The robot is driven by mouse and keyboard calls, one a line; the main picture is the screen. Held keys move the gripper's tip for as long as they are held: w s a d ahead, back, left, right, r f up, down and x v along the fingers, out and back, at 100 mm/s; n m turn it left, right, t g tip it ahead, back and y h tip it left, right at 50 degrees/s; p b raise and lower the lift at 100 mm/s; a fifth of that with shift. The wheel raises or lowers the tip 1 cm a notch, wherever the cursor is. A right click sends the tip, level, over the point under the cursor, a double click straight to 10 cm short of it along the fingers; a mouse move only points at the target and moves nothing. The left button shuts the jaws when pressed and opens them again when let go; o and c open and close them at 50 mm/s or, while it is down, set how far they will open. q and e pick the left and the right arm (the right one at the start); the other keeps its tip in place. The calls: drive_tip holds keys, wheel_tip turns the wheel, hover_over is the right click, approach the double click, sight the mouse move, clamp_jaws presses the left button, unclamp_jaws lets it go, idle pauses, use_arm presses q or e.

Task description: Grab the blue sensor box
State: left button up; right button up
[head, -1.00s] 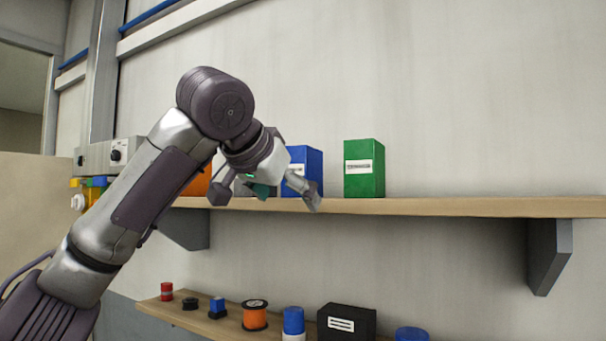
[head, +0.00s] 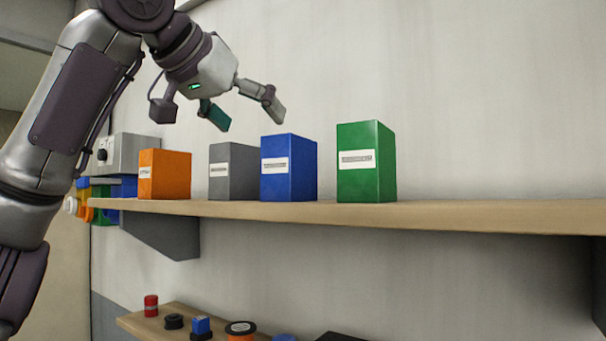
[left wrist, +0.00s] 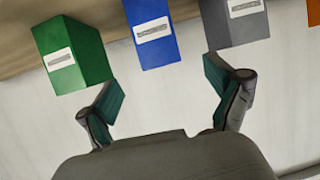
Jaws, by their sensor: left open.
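The blue sensor box (head: 289,168) stands upright on the upper wooden shelf (head: 430,212), between a grey box (head: 232,172) and a green box (head: 367,162). It has a white label on its front. My left gripper (head: 248,117) is open and empty, above the grey and blue boxes in the head view. In the left wrist view the blue box (left wrist: 152,34) lies beyond the fingers, roughly between the two fingertips (left wrist: 168,85), and is not touched. My right gripper is in neither view.
An orange box (head: 164,174) stands left of the grey box. A grey device (head: 130,153) and several coloured items are at the shelf's left end. A lower shelf (head: 140,325) holds small spools and parts. The upper shelf right of the green box is clear.

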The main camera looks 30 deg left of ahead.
sight(274, 144)
use_arm(q)
drive_tip(key=p+x, duration=0.2)
drive_tip(key=x, duration=0.2)
drive_tip(key=shift+w+f, duration=0.1)
drive_tip(key=shift+w, duration=0.05)
drive_tip(key=shift+x, duration=1.15)
drive_tip(key=p+x, duration=0.2)
drive_tip(key=shift+w+d+p, duration=0.15)
drive_tip(key=shift+w+p, duration=0.2)
drive_tip(key=shift+w, duration=0.05)
drive_tip(key=shift+x, duration=0.95)
drive_tip(key=shift+w+f, duration=0.1)
drive_tip(key=shift+f, duration=0.2)
drive_tip(key=shift+w, duration=0.1)
drive_tip(key=c, duration=1.4)
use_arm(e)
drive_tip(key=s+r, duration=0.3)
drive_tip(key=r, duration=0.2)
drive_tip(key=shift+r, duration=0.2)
use_arm(q)
drive_tip(key=shift+r, duration=0.15)
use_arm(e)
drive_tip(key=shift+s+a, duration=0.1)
